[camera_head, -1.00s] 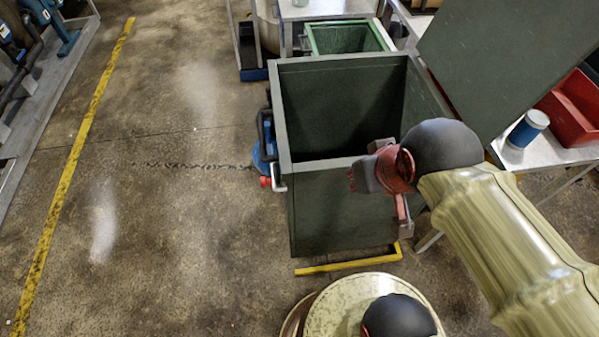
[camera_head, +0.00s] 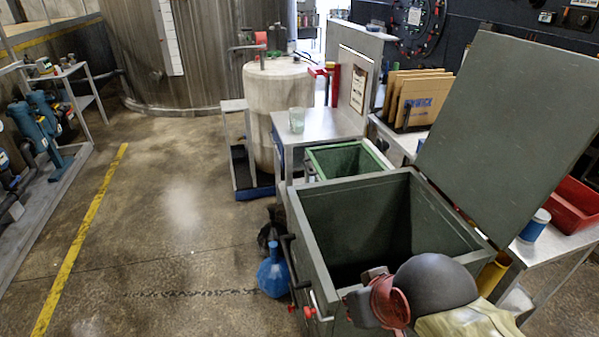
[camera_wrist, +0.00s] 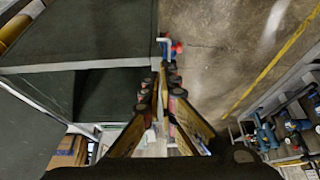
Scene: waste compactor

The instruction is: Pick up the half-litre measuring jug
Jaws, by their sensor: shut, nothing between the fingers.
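A translucent, pale green-grey vessel that looks like the measuring jug (camera_head: 297,119) stands upright on a small steel table (camera_head: 318,128), beyond the green bin, in the head view. Its markings are too small to read. In the wrist view my gripper (camera_wrist: 163,72) is shut and empty, its fingers close together in front of the bin's side and the floor. The head view shows my wrist low by the near rim of the large bin, well short of the jug; the fingers are hidden there. I cannot make out the jug in the wrist view.
A large green bin (camera_head: 312,246) with a raised lid (camera_head: 510,130) stands between my arm and the jug's table. A smaller green bin (camera_head: 325,160) is behind it. A blue bottle (camera_head: 273,274) stands on the floor. Open floor lies left, up to the yellow line.

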